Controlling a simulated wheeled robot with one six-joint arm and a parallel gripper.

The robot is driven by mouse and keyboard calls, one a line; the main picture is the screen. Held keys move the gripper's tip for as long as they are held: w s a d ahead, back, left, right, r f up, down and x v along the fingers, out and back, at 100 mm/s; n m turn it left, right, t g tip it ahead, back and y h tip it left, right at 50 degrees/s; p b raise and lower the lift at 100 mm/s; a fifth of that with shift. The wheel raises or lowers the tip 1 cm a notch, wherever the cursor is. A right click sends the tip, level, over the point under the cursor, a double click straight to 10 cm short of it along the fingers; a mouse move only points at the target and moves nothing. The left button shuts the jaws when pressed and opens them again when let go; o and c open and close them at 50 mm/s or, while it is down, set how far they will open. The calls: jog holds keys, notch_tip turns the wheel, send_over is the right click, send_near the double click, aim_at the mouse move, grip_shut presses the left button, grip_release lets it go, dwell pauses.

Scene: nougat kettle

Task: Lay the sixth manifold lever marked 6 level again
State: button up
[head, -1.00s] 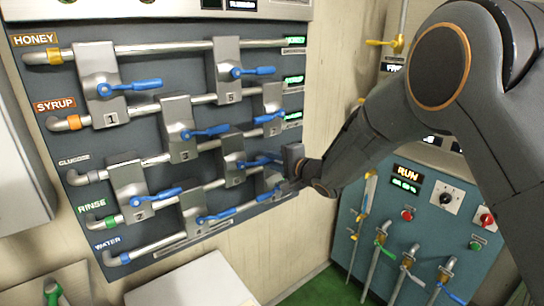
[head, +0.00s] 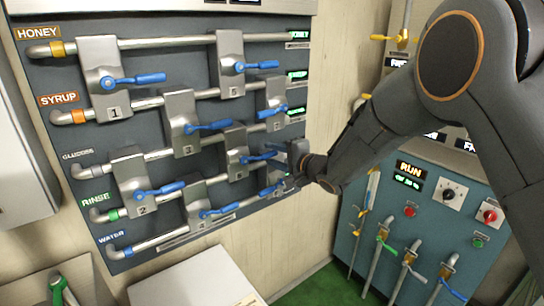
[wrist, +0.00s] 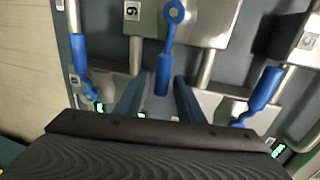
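The lever marked 6 is a blue handle (wrist: 164,70) on a grey valve block (wrist: 200,22), with its 6 plate (wrist: 132,10) upside down in the wrist view. In the head view its block (head: 235,150) is right of centre on the panel, and the blue handle (head: 258,157) points right, roughly along the pipes. My gripper (wrist: 158,100) is open, one finger on each side of the handle's end. Contact cannot be told. In the head view my gripper (head: 288,156) is at the handle's right end and partly hides it.
Other blue levers surround it: lever 5 (head: 262,65) above, lever 3 (head: 210,127) to the left, and one lower right (head: 273,188) close to my gripper. A teal cabinet (head: 385,225) with knobs and taps stands right. A white box (head: 190,282) is below the panel.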

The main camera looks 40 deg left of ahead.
jog(key=b+v, duration=0.1)
jog(key=v, duration=0.6)
jog(key=shift+b, duration=0.4)
jog(key=shift+s, duration=0.1)
